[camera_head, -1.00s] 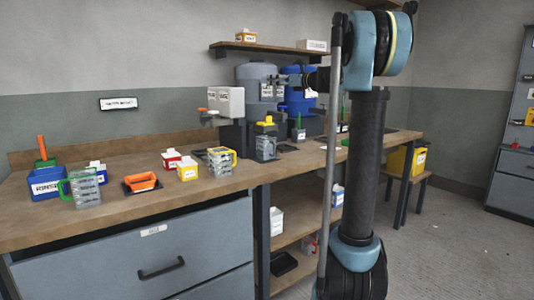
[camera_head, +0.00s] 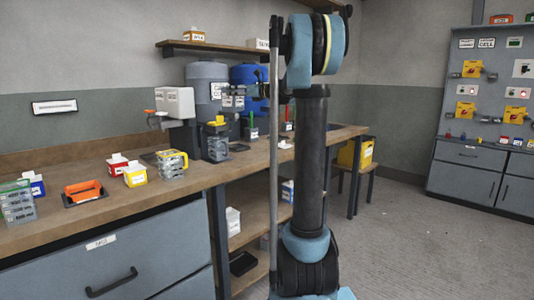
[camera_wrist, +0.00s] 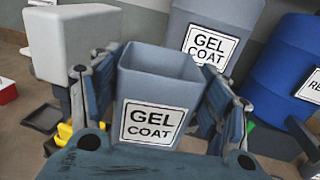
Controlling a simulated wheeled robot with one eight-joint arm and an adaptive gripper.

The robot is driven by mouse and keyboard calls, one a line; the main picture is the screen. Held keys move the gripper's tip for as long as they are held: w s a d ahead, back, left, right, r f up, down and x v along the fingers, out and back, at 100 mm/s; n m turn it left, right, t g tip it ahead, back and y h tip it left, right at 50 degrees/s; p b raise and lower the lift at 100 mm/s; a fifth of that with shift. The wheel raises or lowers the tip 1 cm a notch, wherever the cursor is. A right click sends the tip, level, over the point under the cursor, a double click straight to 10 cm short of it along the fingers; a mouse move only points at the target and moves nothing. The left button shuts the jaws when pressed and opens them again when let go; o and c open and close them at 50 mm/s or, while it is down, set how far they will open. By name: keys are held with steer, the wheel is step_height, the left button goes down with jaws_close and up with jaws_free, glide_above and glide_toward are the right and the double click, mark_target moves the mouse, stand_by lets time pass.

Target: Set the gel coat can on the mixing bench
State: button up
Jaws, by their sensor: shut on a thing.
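The gel coat can (camera_wrist: 155,85) is a grey open-topped container with a white GEL COAT label. In the wrist view my gripper (camera_wrist: 162,68) is shut on it, one finger on each side, and it looks empty inside as far as I see. In the head view my gripper (camera_head: 238,96) is at the back of the wooden bench (camera_head: 110,207), in front of the grey drum (camera_head: 206,75). The drum also carries a GEL COAT label in the wrist view (camera_wrist: 210,47). I cannot tell whether the can touches anything below.
A blue drum (camera_head: 247,76) stands right of the grey one. A shelf (camera_head: 212,46) hangs above.

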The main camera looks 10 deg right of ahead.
steer(key=d+f+m+t+h, duration=0.2)
steer(key=d+f+h, duration=0.1)
steer(key=d+f, duration=0.85)
step_height(320, 180, down, 11)
steer(key=shift+a+r, duration=0.15)
steer(key=o, duration=2.1)
